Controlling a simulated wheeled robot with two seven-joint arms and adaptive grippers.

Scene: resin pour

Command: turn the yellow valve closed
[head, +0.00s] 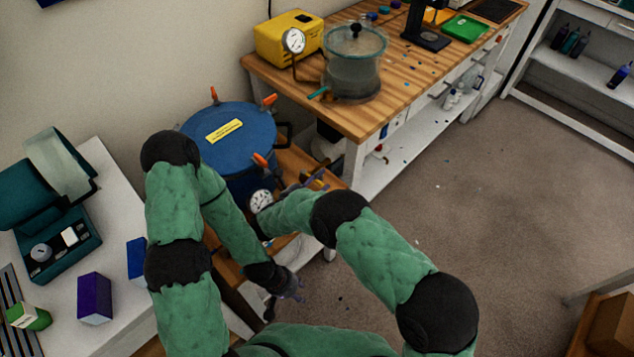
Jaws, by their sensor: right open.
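A small yellow part, which looks like the yellow valve (318,185), shows beside the blue pressure pot (235,150), just above my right forearm. It is small and partly covered, so I cannot tell its handle's angle. My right gripper (306,184) is open close by it; whether they touch is unclear. My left gripper (290,290) hangs lower, apart from the valve, over the floor side of the low wooden stand. Its fingers are too small to tell open from shut.
A pressure gauge (262,201) sits on the pot's front, close to my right forearm. The lid has orange clamp handles. A wooden workbench (415,85) holds a clear chamber (353,65) and yellow pump (285,37). A white table (125,290) stands left.

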